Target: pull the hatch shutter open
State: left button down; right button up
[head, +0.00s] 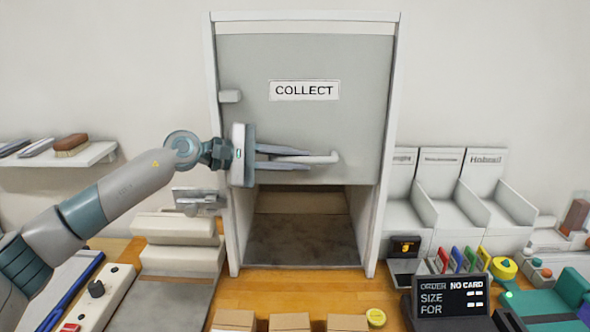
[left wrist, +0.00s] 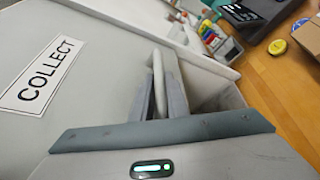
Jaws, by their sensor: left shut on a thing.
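The hatch shutter (head: 309,120) is a grey panel with a COLLECT label, set in a white frame. It is partly raised, with an opening (head: 305,235) below its lower edge. A pale bar handle (head: 328,158) is on the shutter's lower part. My left gripper (head: 305,158) reaches in from the left and is shut on the handle. The left wrist view shows the handle (left wrist: 158,80) between the two grey fingers (left wrist: 163,92), beside the shutter's COLLECT label. My right gripper is not in view.
Several white bins (head: 480,205) stand right of the hatch. A black order display (head: 450,303) and several brown boxes (head: 290,321) are at the front. Pale stacked blocks (head: 178,258) stand left of the hatch, below my left arm. The wooden counter (head: 290,283) before the opening is clear.

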pick_arm(q)
jog(key=shift+r, duration=0.2)
jog(key=c, duration=2)
grip_release()
jog(key=shift+f, duration=0.1)
jog(key=shift+a, duration=0.1)
jog(key=shift+a, duration=0.1)
